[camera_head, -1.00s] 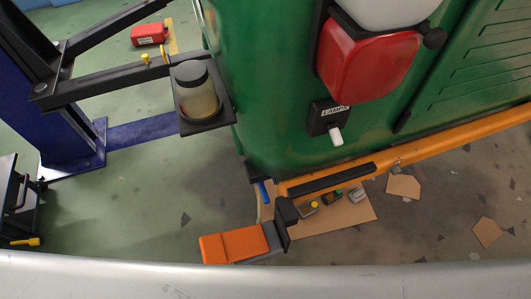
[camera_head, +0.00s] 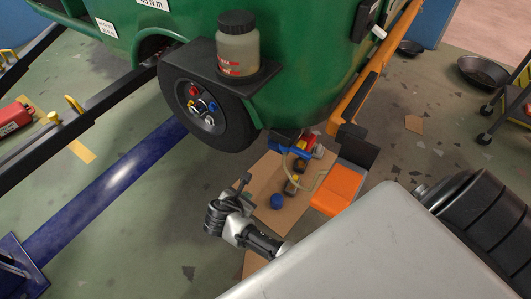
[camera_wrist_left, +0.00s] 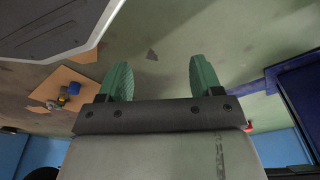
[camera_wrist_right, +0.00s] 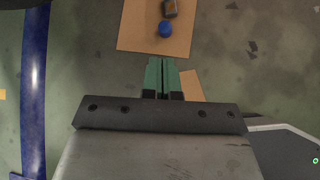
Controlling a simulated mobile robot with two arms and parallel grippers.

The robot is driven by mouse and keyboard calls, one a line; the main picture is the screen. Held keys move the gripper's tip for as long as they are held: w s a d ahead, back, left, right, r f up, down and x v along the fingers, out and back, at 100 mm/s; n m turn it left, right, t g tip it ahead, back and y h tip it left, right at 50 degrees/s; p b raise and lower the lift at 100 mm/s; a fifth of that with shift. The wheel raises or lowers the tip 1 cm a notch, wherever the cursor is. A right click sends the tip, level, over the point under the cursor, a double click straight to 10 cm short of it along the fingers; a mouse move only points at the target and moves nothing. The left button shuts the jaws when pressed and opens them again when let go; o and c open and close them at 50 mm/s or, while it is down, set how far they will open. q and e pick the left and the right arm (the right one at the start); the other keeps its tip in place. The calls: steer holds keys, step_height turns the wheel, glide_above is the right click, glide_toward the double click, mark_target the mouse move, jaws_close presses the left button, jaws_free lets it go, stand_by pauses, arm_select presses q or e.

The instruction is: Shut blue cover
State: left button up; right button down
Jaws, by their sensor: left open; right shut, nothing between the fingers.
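A small round blue cap (camera_head: 277,201) lies on a cardboard sheet (camera_head: 291,219) on the floor, and I cannot tell if it is the task's cover. It shows at the top of the right wrist view (camera_wrist_right: 166,29) and at the left of the left wrist view (camera_wrist_left: 74,88). Another blue part (camera_head: 284,139) sits under the green body. My right gripper (camera_wrist_right: 161,62) is shut and empty, short of the blue cap in its view; its arm shows in the head view near the cardboard's left edge. My left gripper (camera_wrist_left: 158,64) is open and empty, over floor.
The green rickshaw body (camera_head: 310,75) stands behind, with a wheel (camera_head: 205,105) and a jar (camera_head: 238,48). A blue lift beam (camera_head: 105,185) runs along the left. Black pans (camera_head: 487,72) stand far right.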

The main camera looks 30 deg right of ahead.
step_height(320, 180, up, 10)
steer(key=w+n+h+b, duration=0.1)
steer(key=w+h+b, duration=0.1)
steer(key=h, duration=0.1)
arm_select(q)
steer(key=w+r+t+b, duration=0.1)
steer(key=w+r+b, duration=0.2)
steer(key=r, duration=1.1)
steer(key=shift+w+d+r+b, duration=0.15)
steer(key=shift+w+d+b, duration=0.2)
steer(key=shift+w, duration=0.4)
arm_select(e)
glide_toward(271, 148)
steer(key=x, duration=0.7)
steer(key=shift+f, duration=0.1)
